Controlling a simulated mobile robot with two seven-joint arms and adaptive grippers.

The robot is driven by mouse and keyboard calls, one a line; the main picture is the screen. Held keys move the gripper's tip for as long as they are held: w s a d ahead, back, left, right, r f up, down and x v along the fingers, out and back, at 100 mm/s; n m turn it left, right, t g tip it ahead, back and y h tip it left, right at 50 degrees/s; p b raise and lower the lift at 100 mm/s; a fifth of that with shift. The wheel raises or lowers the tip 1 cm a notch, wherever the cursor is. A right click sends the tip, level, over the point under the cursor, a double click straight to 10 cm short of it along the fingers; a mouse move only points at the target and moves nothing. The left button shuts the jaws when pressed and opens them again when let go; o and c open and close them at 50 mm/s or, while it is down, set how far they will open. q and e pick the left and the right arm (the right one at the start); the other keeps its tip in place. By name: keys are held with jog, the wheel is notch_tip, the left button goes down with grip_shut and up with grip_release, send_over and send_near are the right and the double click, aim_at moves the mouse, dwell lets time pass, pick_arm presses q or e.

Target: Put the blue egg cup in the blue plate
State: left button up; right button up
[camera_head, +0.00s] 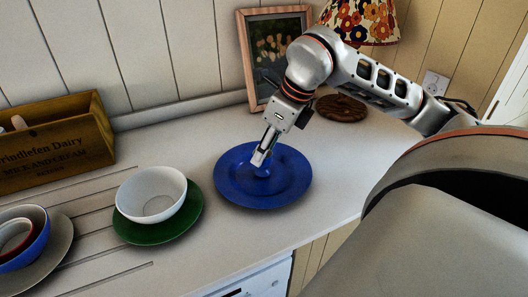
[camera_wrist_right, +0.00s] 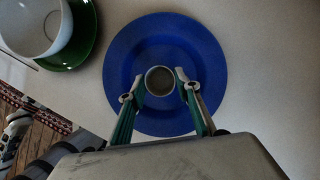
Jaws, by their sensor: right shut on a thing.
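The blue plate (camera_head: 290,185) lies flat on the counter right of the bowls, and it fills the middle of the right wrist view (camera_wrist_right: 165,32). The small blue egg cup (camera_head: 262,173) is upright over the plate's middle, partly covered by the fingers. From above, its round greyish opening (camera_wrist_right: 160,81) shows between the fingertips. My right gripper (camera_head: 262,160) reaches down from above and is shut on the egg cup. I cannot tell whether the cup's foot touches the plate.
A white bowl (camera_head: 151,194) on a green plate (camera_head: 150,234) stands left of the blue plate. Nested bowls (camera_head: 35,250) are at far left, below a wooden crate (camera_head: 55,150). A picture frame (camera_head: 245,60) and a brown round board (camera_head: 341,108) are behind.

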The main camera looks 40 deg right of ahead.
pick_arm(q)
jog(key=shift+w, duration=0.1)
pick_arm(e)
jog(key=shift+f, duration=0.15)
jog(key=shift+f+b, duration=0.4)
jog(key=o, duration=1.2)
jog(key=shift+r, duration=0.1)
pick_arm(q)
jog(key=shift+w+a, duration=0.1)
jog(key=shift+w, duration=0.1)
jog(key=shift+r, duration=0.1)
